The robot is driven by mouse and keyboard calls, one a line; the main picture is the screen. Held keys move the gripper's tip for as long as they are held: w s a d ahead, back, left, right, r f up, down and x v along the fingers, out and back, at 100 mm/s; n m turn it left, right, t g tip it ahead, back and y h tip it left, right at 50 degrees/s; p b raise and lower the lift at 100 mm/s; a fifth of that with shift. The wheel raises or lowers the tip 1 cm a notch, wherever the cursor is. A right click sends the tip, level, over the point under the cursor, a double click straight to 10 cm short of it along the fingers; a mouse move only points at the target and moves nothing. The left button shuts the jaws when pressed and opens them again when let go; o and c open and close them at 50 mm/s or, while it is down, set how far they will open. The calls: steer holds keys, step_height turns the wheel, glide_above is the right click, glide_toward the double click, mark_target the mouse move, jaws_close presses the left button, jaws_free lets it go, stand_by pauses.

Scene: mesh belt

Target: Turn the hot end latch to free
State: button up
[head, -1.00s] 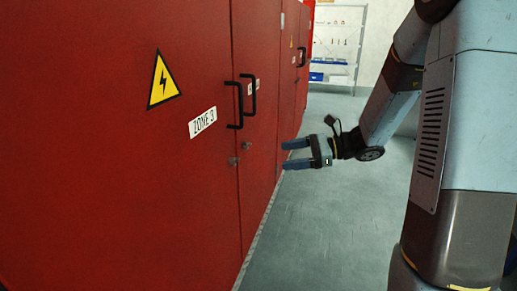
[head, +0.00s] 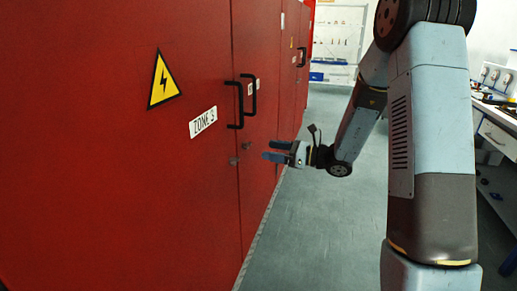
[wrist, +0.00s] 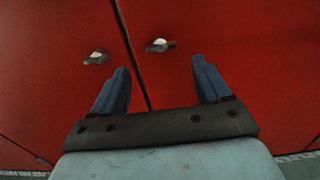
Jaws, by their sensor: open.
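Two small metal latches sit on the red doors, one on each side of the door seam: a left latch (head: 233,160) and a right latch (head: 246,145). In the wrist view they show as a left latch (wrist: 96,58) and a right latch (wrist: 160,45). I cannot tell which is the hot end latch, nor how either is turned. My gripper (head: 267,150) is open and empty, just right of the latches in the head view. In the wrist view my gripper (wrist: 160,65) has its fingers spread below the right latch, apart from it.
Black door handles (head: 242,100) stand out above the latches. A warning sign (head: 163,80) and a "ZONE 3" label (head: 203,122) are on the left door. The grey floor between is clear.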

mark_target(247, 145)
steer(key=x, duration=0.6)
steer(key=shift+a, duration=0.1)
steer(key=shift+c, duration=0.2)
